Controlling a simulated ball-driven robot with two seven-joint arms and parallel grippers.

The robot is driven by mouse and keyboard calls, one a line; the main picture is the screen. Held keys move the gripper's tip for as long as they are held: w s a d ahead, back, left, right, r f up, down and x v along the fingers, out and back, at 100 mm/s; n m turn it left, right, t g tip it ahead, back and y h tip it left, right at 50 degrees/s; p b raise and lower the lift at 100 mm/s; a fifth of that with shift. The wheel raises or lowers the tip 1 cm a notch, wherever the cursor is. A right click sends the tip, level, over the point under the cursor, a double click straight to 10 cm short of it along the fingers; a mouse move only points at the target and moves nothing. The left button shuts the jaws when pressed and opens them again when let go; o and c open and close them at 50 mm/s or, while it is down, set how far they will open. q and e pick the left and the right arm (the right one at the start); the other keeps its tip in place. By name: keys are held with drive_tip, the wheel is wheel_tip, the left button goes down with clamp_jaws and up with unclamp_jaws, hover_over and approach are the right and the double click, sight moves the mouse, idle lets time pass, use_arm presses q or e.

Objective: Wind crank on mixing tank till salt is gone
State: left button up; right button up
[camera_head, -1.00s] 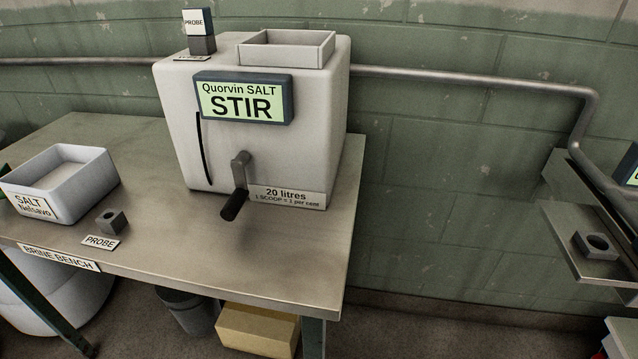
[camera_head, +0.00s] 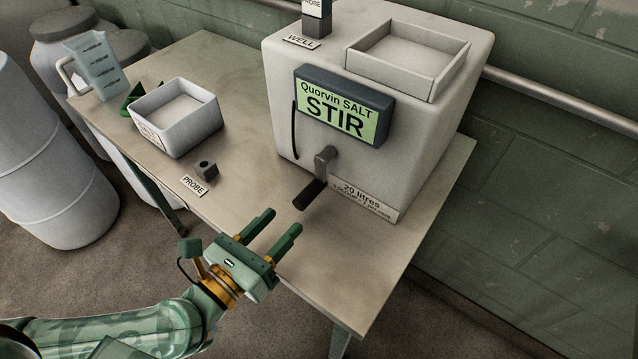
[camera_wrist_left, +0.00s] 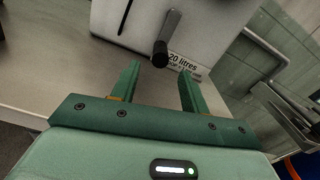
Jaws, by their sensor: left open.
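The white mixing tank (camera_head: 390,120) stands on the bench, with a screen (camera_head: 343,105) that reads "Quorvin SALT STIR". Its crank (camera_head: 324,163) is on the front face, with the dark handle (camera_head: 309,194) pointing down and toward me. My left gripper (camera_head: 275,228) is open and empty, below and in front of the crank handle, not touching it. In the left wrist view the handle (camera_wrist_left: 160,55) lies beyond and between the two open fingers (camera_wrist_left: 158,85). My right gripper is not in view.
On the bench (camera_head: 235,65) stand a white salt tray (camera_head: 178,140), a measuring jug (camera_head: 93,65) and a small probe holder (camera_head: 204,170). A probe (camera_head: 317,22) sits on the tank top beside an open hopper (camera_head: 408,85). A white drum (camera_head: 40,150) stands at left.

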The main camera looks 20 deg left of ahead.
sight(319, 184)
use_arm(q)
drive_tip(key=x, duration=1)
drive_tip(key=shift+w+d, duration=0.1)
drive_tip(key=shift+w, duration=0.15)
drive_tip(key=c, duration=1)
